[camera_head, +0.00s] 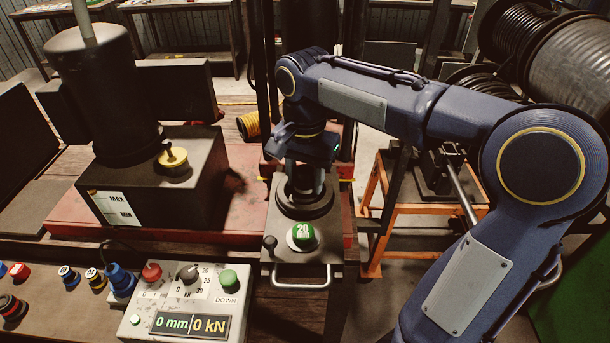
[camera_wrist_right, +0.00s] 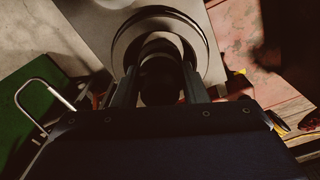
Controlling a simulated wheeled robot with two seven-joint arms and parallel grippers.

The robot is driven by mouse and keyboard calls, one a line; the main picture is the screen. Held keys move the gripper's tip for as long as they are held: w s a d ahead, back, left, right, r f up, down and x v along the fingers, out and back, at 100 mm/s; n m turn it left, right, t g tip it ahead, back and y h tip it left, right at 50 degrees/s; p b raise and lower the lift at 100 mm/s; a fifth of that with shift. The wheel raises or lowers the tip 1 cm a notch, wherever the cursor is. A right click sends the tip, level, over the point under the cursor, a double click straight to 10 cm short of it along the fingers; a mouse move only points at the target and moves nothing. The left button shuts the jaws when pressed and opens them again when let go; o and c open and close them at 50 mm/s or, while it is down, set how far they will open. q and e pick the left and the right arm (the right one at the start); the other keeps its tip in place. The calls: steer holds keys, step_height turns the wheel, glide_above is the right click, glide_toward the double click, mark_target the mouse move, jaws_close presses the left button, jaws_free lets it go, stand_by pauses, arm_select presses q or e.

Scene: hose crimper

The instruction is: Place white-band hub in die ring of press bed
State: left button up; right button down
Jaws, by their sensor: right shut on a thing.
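My right gripper (camera_head: 304,186) reaches down over the press bed (camera_head: 330,252), its fingers pointing at the die ring (camera_head: 318,208). In the right wrist view, the right gripper (camera_wrist_right: 160,88) is shut on a dark round hub (camera_wrist_right: 160,72). The die ring (camera_wrist_right: 205,45) shows around and behind the hub there. The fingers and wrist hide most of the hub; I cannot make out a white band on it or tell how deep it sits in the ring. My left gripper is not in view.
A control box (camera_head: 180,300) with knobs and a "0 mm | 0 kN" display stands in front left. Several coloured fittings (camera_head: 68,275) lie on the bench beside it. A dark pump unit (camera_head: 155,180) stands left of the bed. Press columns rise close behind my wrist.

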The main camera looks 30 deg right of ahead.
steer(key=shift+f, duration=0.15)
steer(key=c, duration=0.9)
jaws_free()
steer(key=shift+o, duration=0.2)
steer(key=shift+w+r, duration=0.1)
steer(key=shift+r, duration=0.45)
step_height(320, 180, up, 11)
steer(key=shift+r+p, duration=0.15)
steer(key=shift+p, duration=0.3)
